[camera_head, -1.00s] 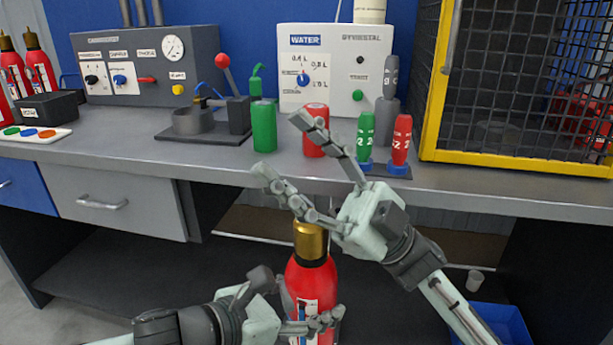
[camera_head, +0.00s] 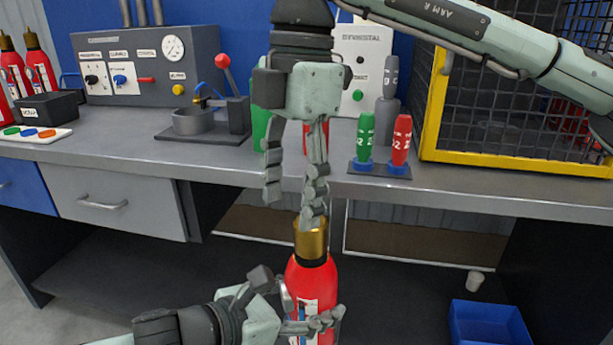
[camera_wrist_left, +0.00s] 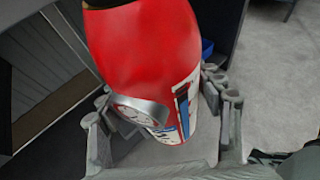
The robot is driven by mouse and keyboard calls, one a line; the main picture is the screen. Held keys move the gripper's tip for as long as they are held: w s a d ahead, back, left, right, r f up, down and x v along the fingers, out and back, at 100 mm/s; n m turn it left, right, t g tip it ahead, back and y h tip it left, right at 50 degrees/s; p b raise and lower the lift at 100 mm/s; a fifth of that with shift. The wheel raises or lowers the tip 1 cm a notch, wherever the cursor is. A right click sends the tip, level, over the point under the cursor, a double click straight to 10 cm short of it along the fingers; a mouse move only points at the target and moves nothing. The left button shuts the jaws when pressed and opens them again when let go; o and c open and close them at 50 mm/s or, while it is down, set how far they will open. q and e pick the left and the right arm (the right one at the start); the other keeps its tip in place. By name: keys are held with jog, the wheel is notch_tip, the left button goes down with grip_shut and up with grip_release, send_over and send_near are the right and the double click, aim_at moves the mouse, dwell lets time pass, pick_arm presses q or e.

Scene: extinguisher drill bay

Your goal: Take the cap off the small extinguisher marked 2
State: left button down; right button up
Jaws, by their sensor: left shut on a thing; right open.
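The small red extinguisher (camera_head: 318,277) with a brass-coloured cap (camera_head: 311,240) stands upright in front of the bench. My left gripper (camera_head: 305,312) is shut around its body. In the left wrist view the red body (camera_wrist_left: 150,45) fills the space between the fingers, with a label and a round gauge; I cannot read a 2 on it. The cap is on the neck. My right gripper (camera_head: 293,203) points down from above, open and empty. One finger overlaps the cap's top in the picture and the other hangs to its left; whether it touches is unclear.
A green cylinder (camera_head: 259,124) and a partly hidden red one stand on the bench behind my right gripper. Green (camera_head: 365,136) and red (camera_head: 400,140) small bottles stand to the right, beside a yellow-framed cage (camera_head: 480,161). A blue bin (camera_head: 488,325) is below.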

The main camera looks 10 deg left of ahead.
jog(key=shift+w+d+r+m+t+h, duration=0.5)
jog(key=shift+w+d, duration=0.25)
jog(key=shift+d, duration=0.1)
jog(key=shift+w+d+f, duration=0.1)
jog(key=shift+f, duration=3.75)
jog(key=shift+c, duration=0.6)
